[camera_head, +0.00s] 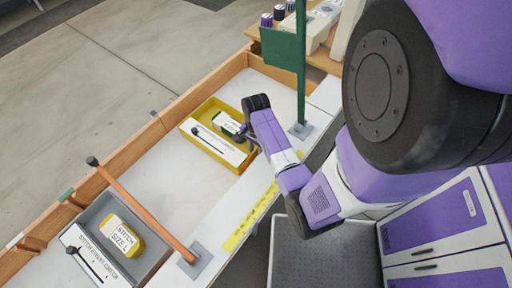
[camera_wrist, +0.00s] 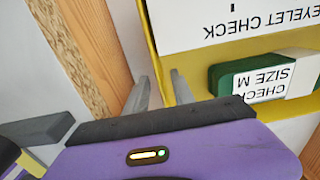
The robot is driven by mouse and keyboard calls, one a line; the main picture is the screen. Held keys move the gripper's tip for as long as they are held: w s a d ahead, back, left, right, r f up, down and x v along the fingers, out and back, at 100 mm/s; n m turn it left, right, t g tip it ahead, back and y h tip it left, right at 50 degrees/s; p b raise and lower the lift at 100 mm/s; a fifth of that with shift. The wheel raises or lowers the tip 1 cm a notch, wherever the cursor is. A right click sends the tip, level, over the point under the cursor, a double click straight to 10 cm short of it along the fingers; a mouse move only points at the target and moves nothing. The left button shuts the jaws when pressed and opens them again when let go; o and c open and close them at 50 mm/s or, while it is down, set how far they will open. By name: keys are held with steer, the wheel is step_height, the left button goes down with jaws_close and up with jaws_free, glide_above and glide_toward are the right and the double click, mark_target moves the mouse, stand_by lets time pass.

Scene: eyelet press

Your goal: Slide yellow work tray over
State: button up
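The yellow work tray (camera_head: 189,122) lies on the white bench top, and its wall also shows in the wrist view (camera_wrist: 151,47). It holds a white card marked EYELET CHECK (camera_wrist: 235,22) and a green block with a SIZE M label (camera_wrist: 222,74). My gripper (camera_head: 246,131) is at the tray's right end in the head view. In the wrist view its two grey fingers (camera_wrist: 160,92) are apart, one on each side of the tray wall. I cannot tell whether either finger touches it.
A grey tray (camera_head: 99,213) with a yellow SIZE L block stands at lower left. An orange post (camera_head: 140,203) and a green post (camera_head: 301,65) rise from the bench edge. A wooden rail (camera_head: 135,150) runs along the far side. White bench between the trays is clear.

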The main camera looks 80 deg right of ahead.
jaws_close()
stand_by(1.4)
